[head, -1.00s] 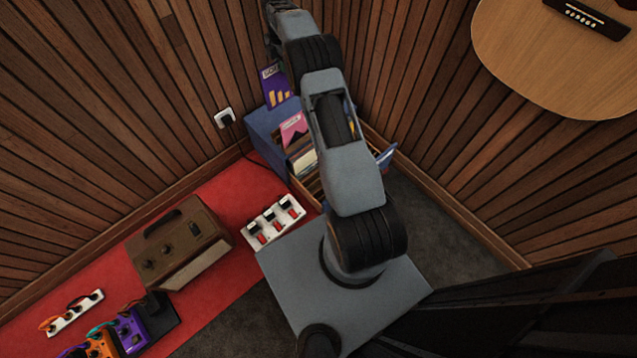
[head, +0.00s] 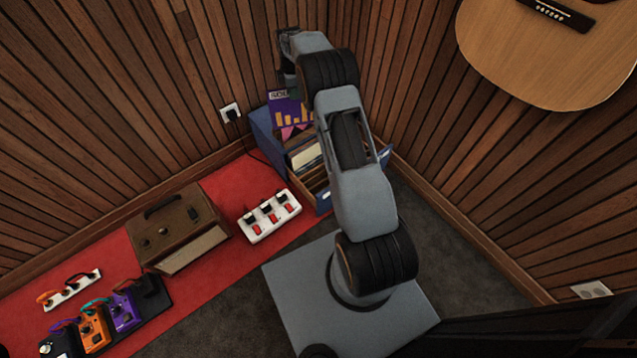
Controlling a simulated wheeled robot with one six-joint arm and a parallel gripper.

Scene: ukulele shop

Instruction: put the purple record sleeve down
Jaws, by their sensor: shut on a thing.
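The purple record sleeve (head: 284,107), with yellow bars and pale lettering at its top, hangs from my gripper (head: 291,85) at the top centre of the head view. My gripper is shut on its upper edge; the fingertips are small and partly hidden by my own arm. The sleeve is in front of the back part of the record crate (head: 262,134), and overlaps a pink sleeve (head: 290,131) there. I cannot tell whether its lower edge touches anything.
The crate holds several pale sleeves (head: 306,156); my arm hides its right part. Wood-slat walls meet close behind it. A white power strip (head: 270,216), a brown amplifier (head: 178,229) and a pedal board (head: 155,303) lie left on the red carpet. A guitar (head: 535,60) hangs upper right.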

